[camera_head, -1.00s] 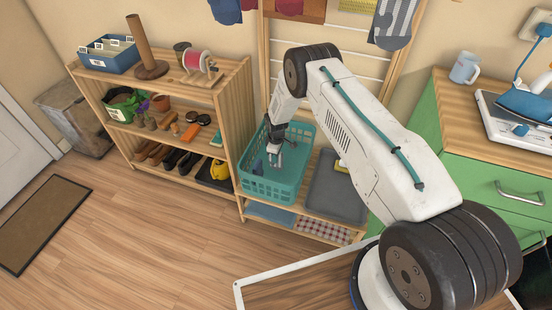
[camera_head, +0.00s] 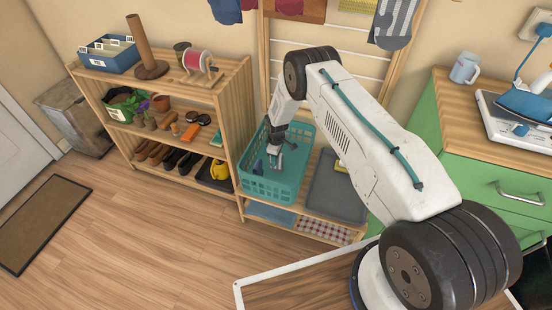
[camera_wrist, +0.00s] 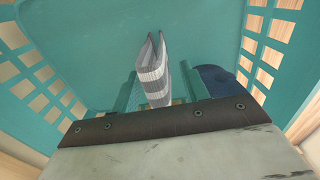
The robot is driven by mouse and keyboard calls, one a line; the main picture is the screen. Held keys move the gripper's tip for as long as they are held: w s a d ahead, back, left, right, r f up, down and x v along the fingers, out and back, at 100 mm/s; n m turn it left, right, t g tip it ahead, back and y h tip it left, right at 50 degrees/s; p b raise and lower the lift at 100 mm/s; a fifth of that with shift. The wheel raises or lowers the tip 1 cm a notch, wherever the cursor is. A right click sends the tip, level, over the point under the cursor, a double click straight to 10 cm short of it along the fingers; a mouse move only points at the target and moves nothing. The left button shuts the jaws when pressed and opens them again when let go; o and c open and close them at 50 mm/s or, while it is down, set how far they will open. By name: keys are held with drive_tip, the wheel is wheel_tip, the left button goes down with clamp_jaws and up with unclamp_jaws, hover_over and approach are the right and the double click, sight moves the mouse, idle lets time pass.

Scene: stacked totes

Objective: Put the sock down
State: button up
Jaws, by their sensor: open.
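A grey and white striped sock (camera_wrist: 153,75) is inside the teal basket (camera_head: 285,191), between my gripper's fingers in the wrist view. My gripper (camera_head: 275,167) reaches down into the basket. Its fingers (camera_wrist: 160,92) are open, with a gap showing on both sides of the sock. The sock's lower end is hidden behind the gripper's mount in the wrist view. I cannot clearly make out this sock in the head view.
The basket's walls surround my gripper closely. A wooden shelf (camera_head: 233,110) with shoes and pots stands at left. Another striped sock (camera_head: 394,22) hangs on the rack (camera_head: 265,45). A green cabinet (camera_head: 425,115) is at right.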

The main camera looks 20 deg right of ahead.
wheel_tip(320, 180, up, 11)
drive_tip(key=shift+r, duration=0.15)
idle(1.1)
